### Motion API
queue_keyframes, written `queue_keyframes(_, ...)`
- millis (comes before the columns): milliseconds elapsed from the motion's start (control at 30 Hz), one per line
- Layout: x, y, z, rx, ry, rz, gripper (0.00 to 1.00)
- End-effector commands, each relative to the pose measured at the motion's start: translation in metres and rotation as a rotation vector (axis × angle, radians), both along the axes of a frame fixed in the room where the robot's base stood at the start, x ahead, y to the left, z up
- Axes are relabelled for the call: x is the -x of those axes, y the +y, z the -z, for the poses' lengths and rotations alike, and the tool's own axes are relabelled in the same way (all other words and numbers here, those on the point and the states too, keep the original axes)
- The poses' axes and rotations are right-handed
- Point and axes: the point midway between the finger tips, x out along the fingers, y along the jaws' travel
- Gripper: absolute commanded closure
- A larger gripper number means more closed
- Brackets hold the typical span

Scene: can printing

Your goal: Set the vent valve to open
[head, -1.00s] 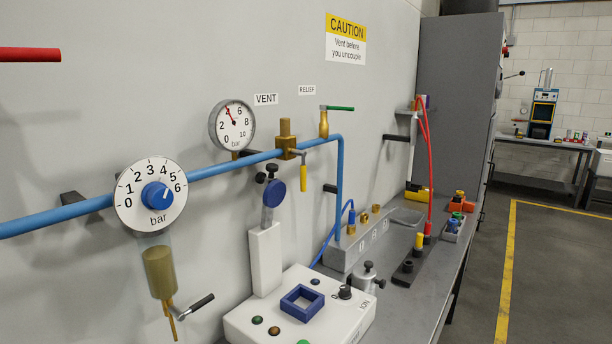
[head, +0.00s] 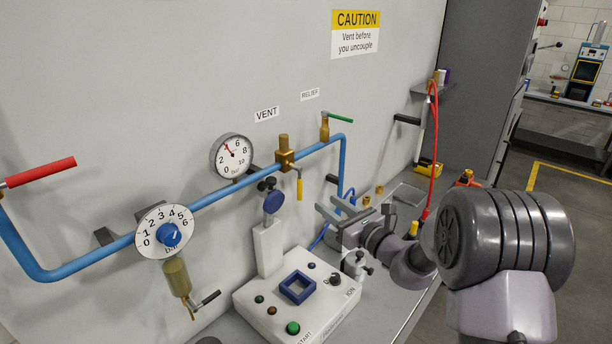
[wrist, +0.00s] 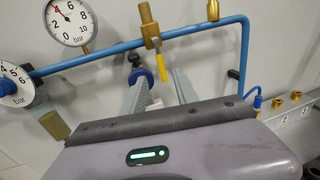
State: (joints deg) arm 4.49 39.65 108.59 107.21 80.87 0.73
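The vent valve (head: 284,155) is a brass body on the blue pipe, under the VENT label (head: 266,114). Its yellow handle (head: 300,188) hangs down, across the line of the pipe. In the wrist view the valve (wrist: 150,28) is at top centre, its yellow handle (wrist: 163,66) slanting down just beyond the fingertips. My gripper (head: 330,213) is to the right of and below the handle in the head view. In the wrist view my gripper (wrist: 160,80) has its two grey fingers apart with nothing held between them. It does not appear to touch the handle.
A pressure gauge (head: 231,156) reads about 4 bar, left of the valve. The relief valve (head: 325,128) with a green handle is to the right. A regulator dial (head: 165,231) and red-handled valve (head: 40,172) are at left. A white control box (head: 300,305) stands below.

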Motion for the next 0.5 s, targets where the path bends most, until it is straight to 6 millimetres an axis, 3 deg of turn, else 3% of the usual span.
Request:
queue_keyframes(300,-0.070,0.063,-0.001,0.002,-0.001,-0.005,0.64)
queue_keyframes(500,-0.095,0.084,-0.001,0.003,0.000,-0.003,0.64)
